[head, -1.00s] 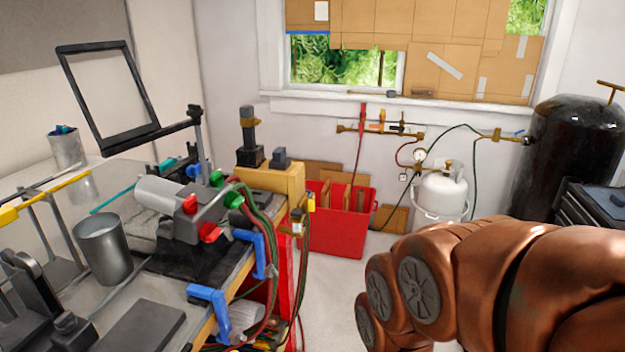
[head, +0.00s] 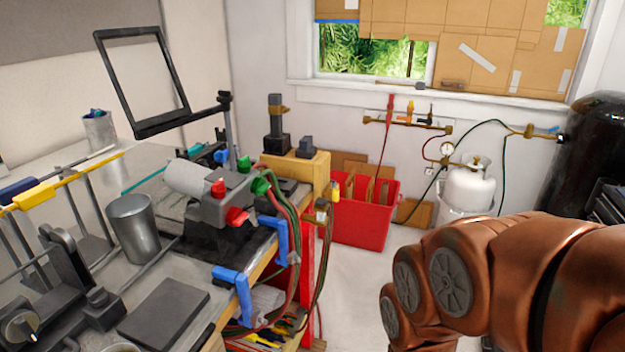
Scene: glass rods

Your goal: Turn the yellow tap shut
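A wall pipe (head: 436,128) with small taps runs below the window at the back. An orange-yellow tap handle (head: 410,108) stands up from it, between a red handle (head: 390,108) and a dark one. It is small and far off, so I cannot tell whether this tap is open or shut. My copper arm fills the lower right, well in front of the wall. My gripper is outside the view.
A cluttered bench (head: 165,312) with a metal cup (head: 134,229) and blue clamps (head: 232,290) fills the left. A red bin (head: 360,220) stands below the pipe. A white gas cylinder (head: 468,190) and a black tank (head: 585,155) stand right. Pale floor shows between.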

